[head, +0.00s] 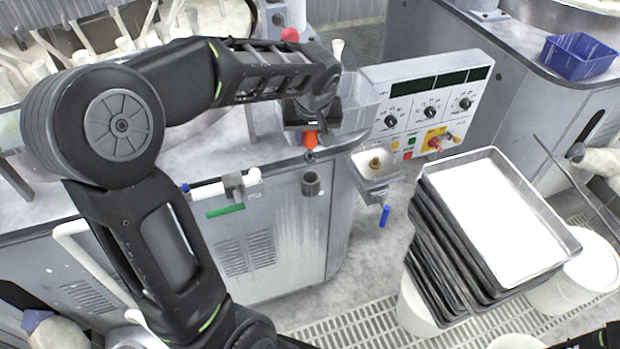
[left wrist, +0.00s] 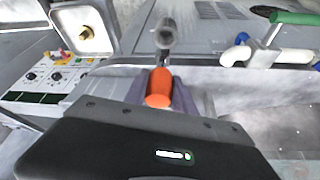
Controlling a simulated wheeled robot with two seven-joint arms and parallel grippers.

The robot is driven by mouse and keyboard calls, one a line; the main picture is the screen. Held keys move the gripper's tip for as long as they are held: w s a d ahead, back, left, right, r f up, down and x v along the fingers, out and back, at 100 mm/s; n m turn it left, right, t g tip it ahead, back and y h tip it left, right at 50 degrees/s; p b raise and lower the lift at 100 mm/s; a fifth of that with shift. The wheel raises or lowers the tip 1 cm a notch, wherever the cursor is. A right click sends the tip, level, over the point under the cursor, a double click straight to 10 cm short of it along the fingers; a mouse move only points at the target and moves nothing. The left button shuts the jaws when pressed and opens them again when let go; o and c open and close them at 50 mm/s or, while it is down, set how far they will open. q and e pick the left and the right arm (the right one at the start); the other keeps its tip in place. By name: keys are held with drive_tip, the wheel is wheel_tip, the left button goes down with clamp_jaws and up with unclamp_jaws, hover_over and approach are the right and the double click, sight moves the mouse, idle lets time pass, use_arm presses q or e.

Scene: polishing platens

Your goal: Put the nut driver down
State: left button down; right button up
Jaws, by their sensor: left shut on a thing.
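My left gripper (head: 309,126) is shut on the orange handle of the nut driver (head: 311,140), over the front edge of the grey machine. In the left wrist view, the orange handle (left wrist: 160,84) sits between the two fingers (left wrist: 160,90). A short dark tip shows below the handle in the head view; the rest of the shaft is hidden. A grey tube-shaped holder (head: 311,184) is fixed to the machine's front, below the gripper in the picture. The holder (left wrist: 165,34) lies just beyond the handle in the left wrist view.
A small metal basin (head: 367,180) juts out below the panel. Stacked trays (head: 432,178) stand at right. White pipe fittings (head: 207,191) line the machine's front.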

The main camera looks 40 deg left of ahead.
sight(311, 149)
use_arm(q)
drive_tip(key=shift+f+b, duration=1.4)
drive_tip(key=shift+f, duration=1.15)
wheel_tip(311, 149, down, 5)
drive_tip(key=b, duration=0.3)
drive_tip(key=shift+f, duration=0.2)
drive_tip(key=c, duration=1)
unclamp_jaws()
drive_tip(key=shift+r, duration=0.1)
drive_tip(key=shift+c, duration=0.2)
drive_tip(key=shift+r, duration=0.1)
